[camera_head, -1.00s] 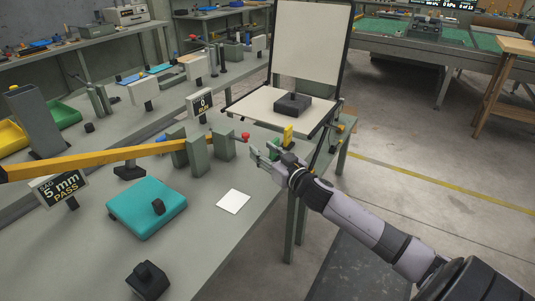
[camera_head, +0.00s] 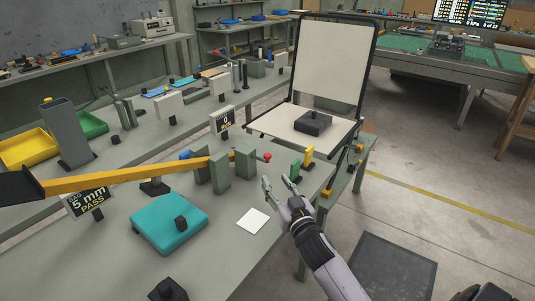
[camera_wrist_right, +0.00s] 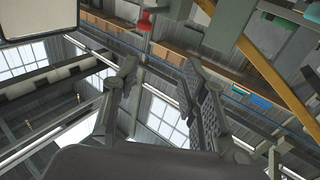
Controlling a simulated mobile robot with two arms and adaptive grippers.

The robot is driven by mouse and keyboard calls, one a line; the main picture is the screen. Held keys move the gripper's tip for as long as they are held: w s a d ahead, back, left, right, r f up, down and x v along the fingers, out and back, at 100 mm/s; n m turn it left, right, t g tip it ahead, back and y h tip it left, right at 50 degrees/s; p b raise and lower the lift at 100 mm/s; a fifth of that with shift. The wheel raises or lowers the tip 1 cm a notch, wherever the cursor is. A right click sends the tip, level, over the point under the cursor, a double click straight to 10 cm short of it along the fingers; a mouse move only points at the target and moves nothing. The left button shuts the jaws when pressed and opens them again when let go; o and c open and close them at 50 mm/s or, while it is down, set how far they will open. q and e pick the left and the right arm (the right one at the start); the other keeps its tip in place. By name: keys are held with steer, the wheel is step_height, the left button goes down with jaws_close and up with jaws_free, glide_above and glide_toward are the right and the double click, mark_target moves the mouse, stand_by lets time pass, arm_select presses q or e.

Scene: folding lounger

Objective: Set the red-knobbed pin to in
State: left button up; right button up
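The red-knobbed pin (camera_head: 267,156) sticks out to the right from the grey upright blocks (camera_head: 220,172) that hold the yellow bar (camera_head: 140,176). Its red knob also shows at the top of the right wrist view (camera_wrist_right: 143,21). How far the pin sits in the block is too small to tell. My right gripper (camera_head: 277,181) is open and empty, just below the knob in the head view and apart from it. In the right wrist view its spread fingers (camera_wrist_right: 160,78) have nothing between them. My left gripper is not in view.
A folding lounger model (camera_head: 333,62) with a dark block (camera_head: 313,123) on its seat stands behind the pin. Green (camera_head: 295,169) and yellow (camera_head: 308,155) pieces stand right of the knob. A teal block (camera_head: 168,225) and a white card (camera_head: 252,220) lie on the bench.

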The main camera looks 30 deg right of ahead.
steer(key=s+a+m+g+h+p, duration=0.1)
steer(key=s+a+m+h, duration=0.1)
steer(key=s+h, duration=0.1)
steer(key=p, duration=0.1)
glide_toward(268, 159)
steer(key=shift+g, duration=0.4)
steer(key=x, duration=0.6)
steer(key=r+x, duration=0.1)
steer(key=x, duration=0.2)
steer(key=shift+w+d, duration=0.15)
steer(key=shift+w, duration=0.25)
steer(key=shift+c, duration=0.4)
jaws_close()
steer(key=shift+f, duration=0.2)
